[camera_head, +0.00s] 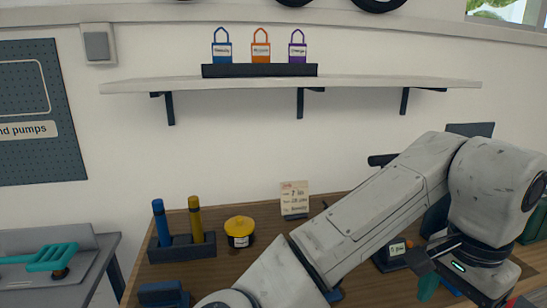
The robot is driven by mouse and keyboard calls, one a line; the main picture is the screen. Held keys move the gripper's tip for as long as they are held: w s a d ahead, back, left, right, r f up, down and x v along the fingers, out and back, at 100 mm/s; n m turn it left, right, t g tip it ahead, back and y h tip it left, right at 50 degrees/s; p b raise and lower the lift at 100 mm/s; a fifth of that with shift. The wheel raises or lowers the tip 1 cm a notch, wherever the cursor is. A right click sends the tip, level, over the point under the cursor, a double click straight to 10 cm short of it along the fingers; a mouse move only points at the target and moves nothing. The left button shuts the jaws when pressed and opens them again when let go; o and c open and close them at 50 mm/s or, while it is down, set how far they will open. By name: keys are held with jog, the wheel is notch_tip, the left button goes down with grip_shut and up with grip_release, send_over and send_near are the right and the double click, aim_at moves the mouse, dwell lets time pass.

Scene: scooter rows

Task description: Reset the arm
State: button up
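My arm reaches in from the bottom of the head view, rises to the right over the wooden workbench (270,262), and bends down at the wrist. My gripper (458,284) hangs at the lower right, pointing down over the bench. A dark finger with a teal part below it shows on its left side. The other finger is hard to make out, so I cannot tell how wide the gripper is or whether it holds anything.
A pen holder (182,248) with blue and yellow markers, a yellow-lidded tin (239,231) and a note card (294,199) stand on the bench. Above, a wall shelf (400,82) bears three padlocks (260,50). A grey stand (50,265) with a teal tool is at left.

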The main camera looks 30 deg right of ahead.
jog(key=w+d+f+n+t+h, duration=0.1)
jog(key=w+d+f+n+h, duration=0.2)
jog(key=d+n+h, duration=0.45)
notch_tip(320, 180, down, 9)
jog(key=w+n+t+y, duration=0.1)
jog(key=w+n+t, duration=0.1)
jog(key=n, duration=0.2)
jog(key=s+a+f+n+g+y, duration=0.1)
jog(key=s+a+f+n+y, duration=0.2)
jog(key=s+a+f, duration=0.3)
jog(key=s+a+f+n+g+y, duration=0.1)
jog(key=s+a+f+n+y, duration=0.3)
jog(key=s+a+f, duration=0.3)
jog(key=a+f, duration=0.5)
jog(key=f, duration=0.3)
jog(key=shift+f, duration=0.3)
